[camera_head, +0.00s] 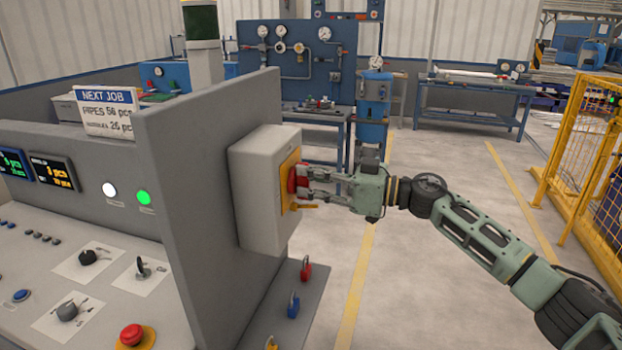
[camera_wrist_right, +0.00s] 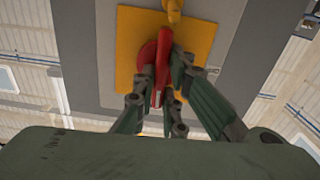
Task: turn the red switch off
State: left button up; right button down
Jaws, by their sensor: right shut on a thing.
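The red switch (camera_head: 293,179) is on a yellow plate (camera_head: 286,166) on the side of a grey box (camera_head: 253,190). The box is fixed to the grey panel of the console. My right gripper (camera_head: 304,182) reaches in from the right and its fingers are shut on the switch's red handle. In the right wrist view the red switch (camera_wrist_right: 155,62) shows its round base and its handle between the fingers (camera_wrist_right: 158,90). The fingers hide part of the handle. My left gripper is in neither view.
A red padlock (camera_head: 305,268) and a blue padlock (camera_head: 293,305) stand on the ledge below the box. The console (camera_head: 60,240) with knobs and a red emergency button (camera_head: 131,335) is at the left. Yellow fencing (camera_head: 585,165) stands at the right. The floor between is clear.

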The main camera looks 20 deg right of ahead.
jog(key=shift+r+n+p, duration=0.15)
jog(key=shift+n+p, duration=0.3)
jog(key=shift+n, duration=0.55)
jog(key=shift+s+n, duration=0.1)
jog(key=shift+n, duration=0.7)
jog(key=n, duration=0.3)
jog(key=shift+s+a+f+n, duration=0.1)
jog(key=shift+a+f+n, duration=0.1)
jog(key=shift+n, duration=0.2)
jog(key=n+b, duration=0.1)
jog(key=n, duration=0.3)
jog(key=shift+s+f, duration=0.1)
jog(key=shift+f, duration=0.1)
jog(key=n+b, duration=0.1)
jog(key=n, duration=0.2)
jog(key=n+b, duration=0.1)
jog(key=n, duration=0.1)
jog(key=shift+f+n+b, duration=0.2)
jog(key=shift+n+b, duration=0.2)
jog(key=c, duration=1.8)
grip_release()
jog(key=shift+s, duration=0.1)
